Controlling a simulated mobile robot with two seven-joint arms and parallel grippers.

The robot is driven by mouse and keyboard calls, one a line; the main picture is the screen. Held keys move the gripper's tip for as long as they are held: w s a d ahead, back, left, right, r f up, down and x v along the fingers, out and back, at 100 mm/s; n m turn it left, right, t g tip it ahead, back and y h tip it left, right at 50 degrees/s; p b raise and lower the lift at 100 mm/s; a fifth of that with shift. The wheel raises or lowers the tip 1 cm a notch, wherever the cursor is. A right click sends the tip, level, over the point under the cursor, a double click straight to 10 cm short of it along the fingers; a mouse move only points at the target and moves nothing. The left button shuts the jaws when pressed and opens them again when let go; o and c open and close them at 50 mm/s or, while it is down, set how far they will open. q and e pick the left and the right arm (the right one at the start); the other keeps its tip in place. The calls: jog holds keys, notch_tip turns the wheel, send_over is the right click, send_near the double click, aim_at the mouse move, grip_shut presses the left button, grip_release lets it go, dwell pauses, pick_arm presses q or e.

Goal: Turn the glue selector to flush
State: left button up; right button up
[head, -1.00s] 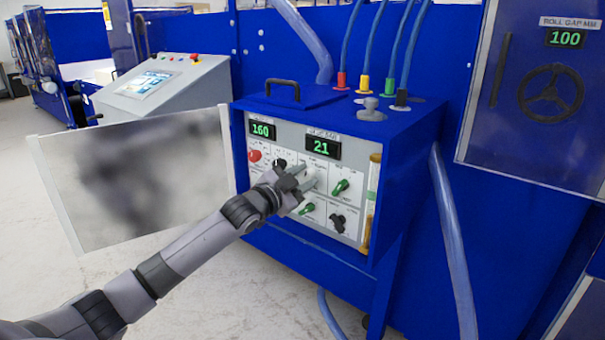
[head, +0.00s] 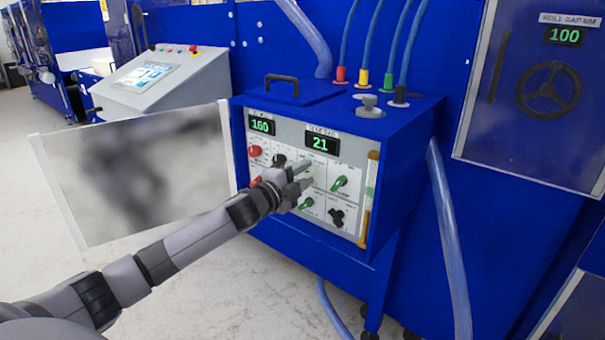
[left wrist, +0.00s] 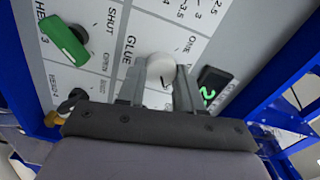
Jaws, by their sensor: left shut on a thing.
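The blue machine cabinet has a light control panel (head: 271,145) with several knobs. In the left wrist view the panel is seen close up and turned, with the word GLUE beside a round white knob (left wrist: 161,72). My left gripper (left wrist: 160,85) has one finger on each side of this white knob and is shut on it. In the head view my left gripper (head: 303,178) reaches the middle of the panel and mostly hides that knob. Which way the knob points is not clear. My right gripper is not in view.
A green knob (head: 339,183) sits right of my gripper; it also shows in the left wrist view (left wrist: 64,41). A black knob (head: 337,217) and red buttons (head: 254,151) are nearby. The displays read 160 and 21. An open panel door (head: 135,175) stands at left.

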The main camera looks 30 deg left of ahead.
pick_arm(q)
jog(key=shift+f, duration=0.1)
dwell(0.3)
jog(key=o, duration=1)
jog(key=shift+o, duration=0.2)
jog(key=s+b, duration=0.1)
jog(key=s, duration=0.6)
jog(key=shift+a, duration=0.3)
jog(key=shift+s, duration=0.1)
